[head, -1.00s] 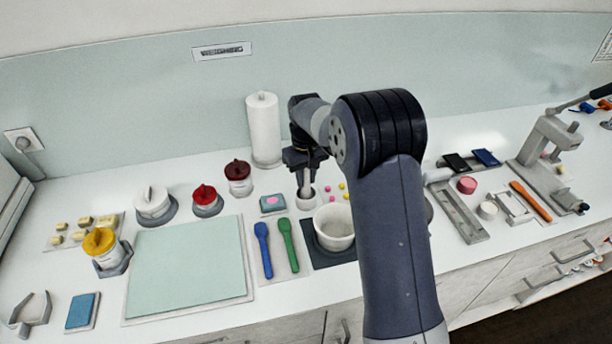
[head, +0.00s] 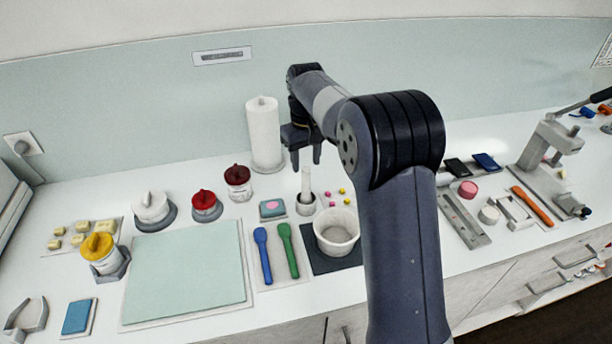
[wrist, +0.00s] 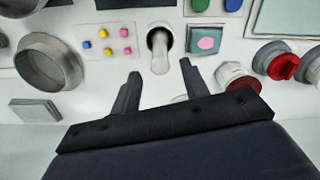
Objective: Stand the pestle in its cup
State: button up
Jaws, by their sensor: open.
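The white pestle (head: 306,181) stands upright in its small grey cup (head: 306,203), just left of the white mortar bowl (head: 338,228). In the wrist view the pestle (wrist: 159,52) shows from above, its lower end inside the dark-mouthed cup (wrist: 158,32). My gripper (head: 304,160) is open and empty above and behind the pestle, apart from it. In the wrist view the fingertips (wrist: 160,68) are spread to either side of the pestle's top.
A paper roll (head: 264,135) stands behind at the left. A blue spoon (head: 262,252) and a green spoon (head: 287,248) lie in front. Red-lidded jars (head: 205,203) stand left. Small coloured pieces (head: 332,196) lie just right of the cup.

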aim_at(306, 169)
jog(key=shift+r, duration=2.25)
notch_tip(306, 169, down, 12)
jog(key=shift+r+p, duration=0.1)
jog(key=shift+p, duration=0.55)
jog(key=shift+r+b, duration=0.4)
jog(key=shift+r, duration=0.9)
